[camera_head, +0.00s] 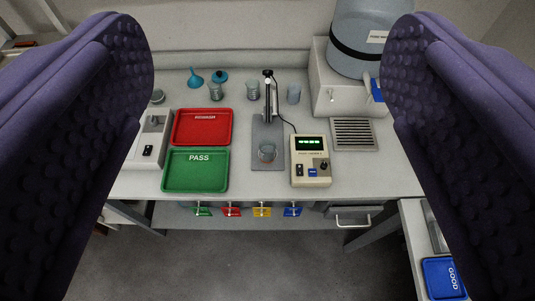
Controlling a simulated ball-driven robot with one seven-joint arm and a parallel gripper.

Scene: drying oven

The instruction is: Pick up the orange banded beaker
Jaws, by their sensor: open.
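My gripper (268,60) is open and empty.
A green PASS tray (195,171) and a red tray (202,127) lie left of the stand. A control box (311,161) with a green display stands close on its right. Other glassware (253,91) stands behind. A large tank (365,45) is at the back right.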

